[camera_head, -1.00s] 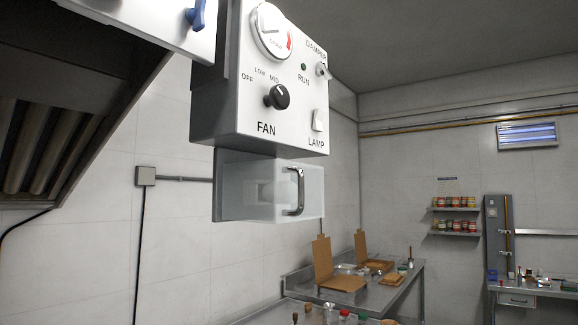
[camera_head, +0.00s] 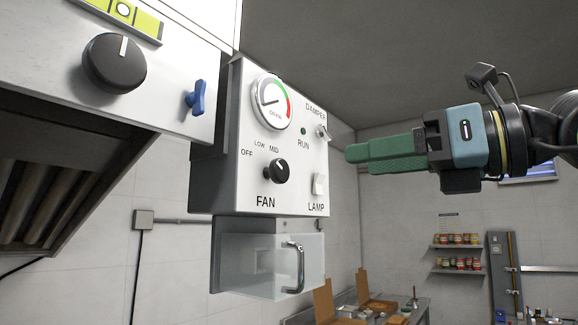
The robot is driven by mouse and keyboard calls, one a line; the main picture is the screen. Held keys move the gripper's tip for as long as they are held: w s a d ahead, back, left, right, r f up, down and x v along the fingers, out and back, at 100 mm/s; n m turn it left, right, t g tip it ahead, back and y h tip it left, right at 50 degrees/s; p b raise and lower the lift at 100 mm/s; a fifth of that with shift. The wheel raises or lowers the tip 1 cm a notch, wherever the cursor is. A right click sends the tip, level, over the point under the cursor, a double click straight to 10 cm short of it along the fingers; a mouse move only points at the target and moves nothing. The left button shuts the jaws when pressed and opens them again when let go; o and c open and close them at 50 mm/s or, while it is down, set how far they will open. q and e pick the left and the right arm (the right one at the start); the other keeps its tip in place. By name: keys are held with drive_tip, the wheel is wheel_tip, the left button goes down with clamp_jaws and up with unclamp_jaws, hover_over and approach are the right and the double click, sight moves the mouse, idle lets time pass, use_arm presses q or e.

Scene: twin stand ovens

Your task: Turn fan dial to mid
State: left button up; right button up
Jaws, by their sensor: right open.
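The fan dial (camera_head: 277,171) is a black knob on the front of a white control box (camera_head: 228,180), above the word FAN. OFF, LOW and MID are printed around its upper left. Its small pale mark seems to point up and slightly right, a little past the MID label, but it is too small to tell exactly. My right gripper (camera_head: 352,155), with green fingers, comes in from the right and points left. It is open and empty, to the right of the box and apart from the dial. My left gripper is out of view.
The box also carries a gauge (camera_head: 270,101), a damper switch (camera_head: 321,132) and a lamp switch (camera_head: 319,184). A clear cover with a metal handle (camera_head: 297,267) is below. At left are another black knob (camera_head: 114,63) and a blue valve handle (camera_head: 196,98) on the hood.

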sight(283, 171)
drive_tip(key=p+x, duration=0.2)
drive_tip(key=x, duration=0.4)
drive_tip(key=p+x, duration=0.2)
drive_tip(key=x, duration=0.4)
drive_tip(key=shift+r, duration=0.2)
drive_tip(key=shift+w+a+f+p, duration=0.1)
drive_tip(key=shift+w+a+p, duration=0.3)
drive_tip(key=shift+a, duration=0.1)
drive_tip(key=shift+c, duration=0.5)
